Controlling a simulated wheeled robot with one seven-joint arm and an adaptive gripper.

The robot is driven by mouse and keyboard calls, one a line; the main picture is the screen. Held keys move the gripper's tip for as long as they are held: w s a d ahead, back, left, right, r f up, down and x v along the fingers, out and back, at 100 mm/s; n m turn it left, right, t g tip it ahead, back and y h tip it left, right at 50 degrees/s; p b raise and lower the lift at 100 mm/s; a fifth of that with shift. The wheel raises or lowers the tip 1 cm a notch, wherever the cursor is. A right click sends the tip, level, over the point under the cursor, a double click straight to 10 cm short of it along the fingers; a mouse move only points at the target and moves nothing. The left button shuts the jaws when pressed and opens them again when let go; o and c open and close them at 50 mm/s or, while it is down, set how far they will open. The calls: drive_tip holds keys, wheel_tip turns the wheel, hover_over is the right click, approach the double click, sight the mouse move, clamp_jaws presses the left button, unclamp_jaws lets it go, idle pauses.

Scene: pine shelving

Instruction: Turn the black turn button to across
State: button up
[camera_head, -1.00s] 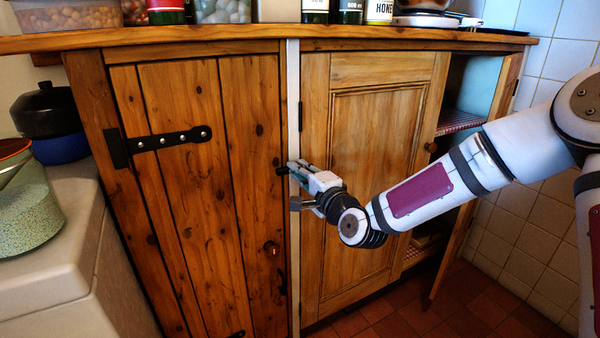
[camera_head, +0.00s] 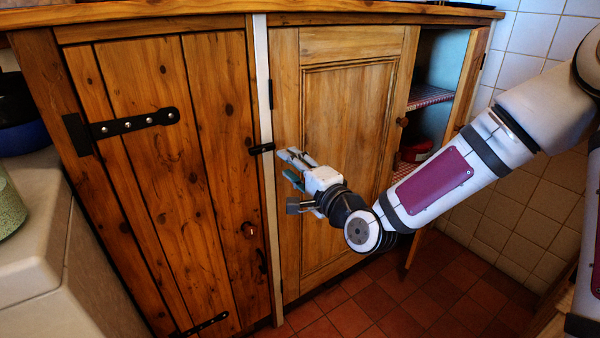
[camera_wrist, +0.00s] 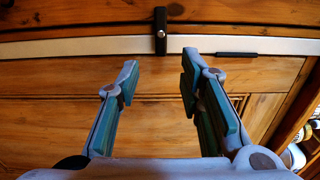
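The black turn button (camera_head: 262,149) sits on the white strip between the wooden left door (camera_head: 165,200) and the panelled middle door (camera_head: 345,150). It lies level, at right angles to the strip, and reaches over the left door's edge. In the wrist view the turn button (camera_wrist: 160,30) also crosses the strip squarely, with a bright pivot screw. My gripper (camera_head: 287,166) is just right of the button, apart from it. In the wrist view my gripper (camera_wrist: 160,72) is open and empty, its fingertips short of the button, which shows beyond the gap between them.
The right cupboard door (camera_head: 470,95) stands open, showing a shelf (camera_head: 428,95) with checked cloth. The middle door has a round knob (camera_head: 402,122). A pale counter (camera_head: 30,215) stands at the left. The tiled floor (camera_head: 350,315) in front is clear.

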drive_tip(key=v, duration=0.3)
drive_tip(key=shift+s+d, duration=0.15)
drive_tip(key=shift+s, duration=0.05)
